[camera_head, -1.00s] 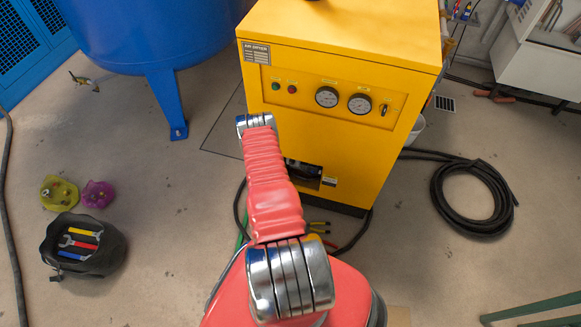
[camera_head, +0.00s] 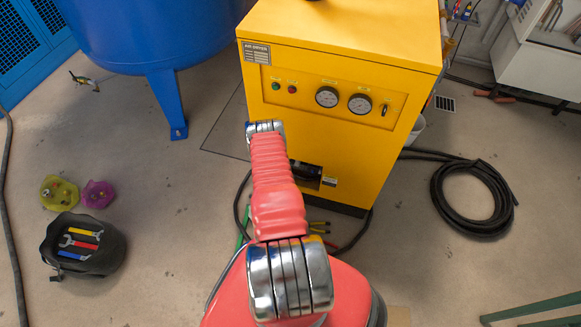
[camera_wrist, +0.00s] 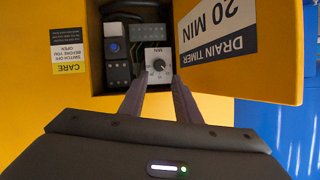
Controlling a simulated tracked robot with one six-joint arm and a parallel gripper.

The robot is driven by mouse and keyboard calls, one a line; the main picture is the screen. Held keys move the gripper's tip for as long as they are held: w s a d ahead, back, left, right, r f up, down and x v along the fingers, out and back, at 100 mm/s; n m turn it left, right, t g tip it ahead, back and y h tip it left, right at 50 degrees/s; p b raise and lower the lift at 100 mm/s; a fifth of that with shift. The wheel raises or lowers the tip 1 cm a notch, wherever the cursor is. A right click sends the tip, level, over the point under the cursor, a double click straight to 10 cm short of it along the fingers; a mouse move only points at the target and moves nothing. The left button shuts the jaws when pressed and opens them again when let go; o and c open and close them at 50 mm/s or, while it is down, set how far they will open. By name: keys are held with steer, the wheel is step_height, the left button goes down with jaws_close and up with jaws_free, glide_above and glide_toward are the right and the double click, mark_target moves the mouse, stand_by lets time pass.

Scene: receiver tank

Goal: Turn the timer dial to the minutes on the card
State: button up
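In the wrist view, the timer (camera_wrist: 160,55) is a pale square plate with a dark round dial (camera_wrist: 158,65), inside an opening in the yellow cabinet. The dial's exact setting is too small to read. The card (camera_wrist: 215,28) appears upside down on the yellow panel and reads DRAIN TIMER, 20 MIN. My gripper (camera_wrist: 159,83) is open, its two fingers apart and pointing at the timer, with the dial showing between and just beyond the tips. I cannot tell whether they touch it. In the head view, my arm hides the gripper.
Dark switch blocks with a blue button (camera_wrist: 114,47) sit beside the timer. A yellow CARE label (camera_wrist: 67,69) is on the cabinet. The yellow air dryer (camera_head: 340,130) stands ahead of me. A blue tank (camera_head: 155,35), tool bag (camera_head: 95,262) and coiled hose (camera_head: 440,200) are around it.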

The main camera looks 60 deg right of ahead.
steer(key=x, duration=0.9)
steer(key=shift+d, duration=0.25)
steer(key=shift+c, duration=0.6)
jaws_close()
